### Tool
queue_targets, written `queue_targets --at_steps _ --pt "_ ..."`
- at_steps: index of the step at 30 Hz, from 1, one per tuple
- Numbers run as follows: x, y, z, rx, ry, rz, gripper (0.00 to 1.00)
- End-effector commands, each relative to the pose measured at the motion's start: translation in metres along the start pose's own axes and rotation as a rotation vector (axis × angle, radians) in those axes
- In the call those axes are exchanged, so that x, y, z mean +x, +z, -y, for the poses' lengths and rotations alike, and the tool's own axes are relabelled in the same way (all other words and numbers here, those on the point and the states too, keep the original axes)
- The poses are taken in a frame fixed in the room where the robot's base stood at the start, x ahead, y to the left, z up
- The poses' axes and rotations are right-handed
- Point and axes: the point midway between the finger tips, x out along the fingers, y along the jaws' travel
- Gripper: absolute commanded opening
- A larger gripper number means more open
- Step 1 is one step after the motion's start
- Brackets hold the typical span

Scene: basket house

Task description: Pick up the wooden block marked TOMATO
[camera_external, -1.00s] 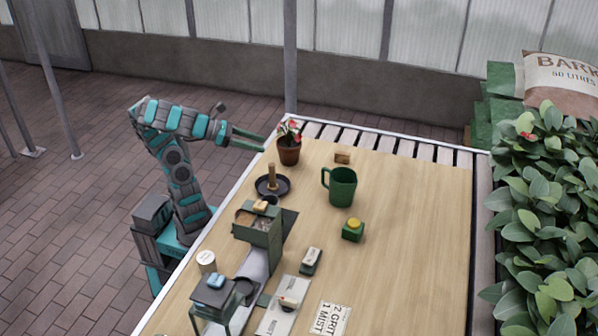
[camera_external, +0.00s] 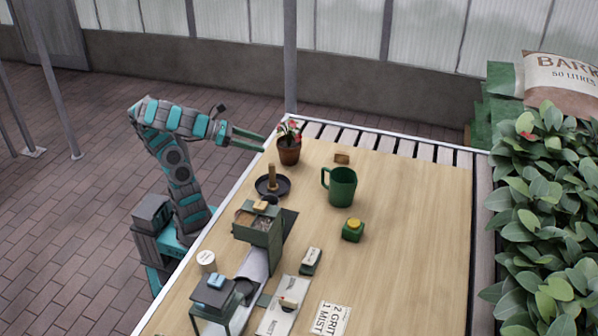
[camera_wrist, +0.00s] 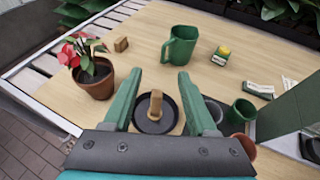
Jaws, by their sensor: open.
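A small wooden block (camera_external: 342,158) lies near the far end of the wooden table, beyond the green mug. It also shows at the upper left of the wrist view (camera_wrist: 121,44), behind the potted plant. Its marking is too small to read. My gripper (camera_external: 262,143) is open and empty, above the table's left edge, to the left of the plant. In the wrist view, my gripper (camera_wrist: 160,74) has its green fingers spread, well apart from the block, which lies beyond the fingertips and to the left.
A red-flowered plant in a pot (camera_external: 289,154) stands near the far left corner. A dark dish (camera_external: 283,192) holds an upright wooden peg. A green mug (camera_external: 342,188) and a green box with yellow top (camera_external: 353,231) stand mid-table. The right side of the table is clear.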

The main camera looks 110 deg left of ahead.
Motion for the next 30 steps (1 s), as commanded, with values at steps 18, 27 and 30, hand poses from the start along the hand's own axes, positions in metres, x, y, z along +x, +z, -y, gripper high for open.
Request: queue_targets --at_steps 18,27,30 --pt "0.023 0.057 0.001 -0.04 0.013 0.174 0.7" --pt "0.059 0.147 0.005 -0.003 -0.007 0.461 0.7" --pt "0.071 0.17 0.006 0.035 -0.027 0.535 0.7"
